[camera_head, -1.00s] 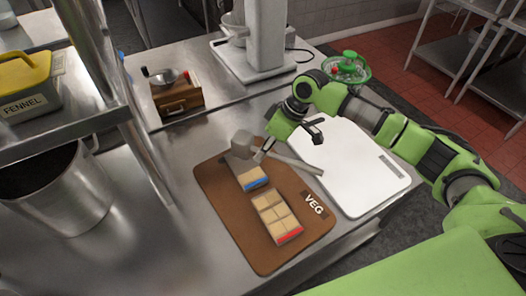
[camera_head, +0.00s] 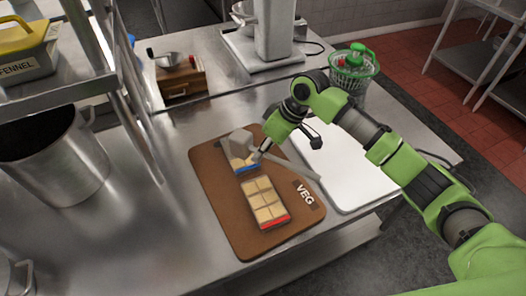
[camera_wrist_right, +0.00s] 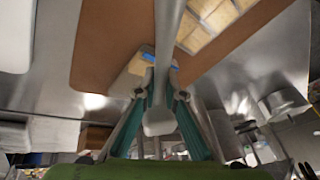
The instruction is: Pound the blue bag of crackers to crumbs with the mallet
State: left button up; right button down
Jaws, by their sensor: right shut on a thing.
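The blue-striped bag of crackers (camera_head: 247,169) lies at the back of the brown cutting board (camera_head: 222,213). The grey mallet (camera_head: 302,170) has its head over the far end of this bag and partly hides it; I cannot tell whether they touch. My right gripper (camera_head: 262,152) is shut on the mallet's handle close to the head. In the right wrist view the mallet (camera_wrist_right: 168,45) runs between my teal fingers (camera_wrist_right: 160,118), with the blue strip (camera_wrist_right: 149,57) just behind it. My left gripper is out of view.
A red-striped bag of crackers (camera_head: 265,203) lies nearer on the same board. A white cutting board (camera_head: 345,178) is to the right. A large pot (camera_head: 50,160) and shelf posts are left.

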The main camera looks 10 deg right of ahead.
jog(key=shift+d+r, duration=0.2)
jog(key=shift+d, duration=0.05)
jog(key=shift+a+f, duration=0.1)
jog(key=shift+f, duration=0.05)
notch_tip(320, 180, down, 4)
jog(key=shift+r+b, duration=0.25)
jog(key=shift+b, duration=0.25)
jog(key=shift+r, duration=0.2)
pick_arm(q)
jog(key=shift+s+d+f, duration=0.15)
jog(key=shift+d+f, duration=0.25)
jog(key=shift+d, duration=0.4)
pick_arm(e)
jog(key=shift+f, duration=0.2)
jog(key=shift+s, duration=0.1)
jog(key=shift+f, duration=0.1)
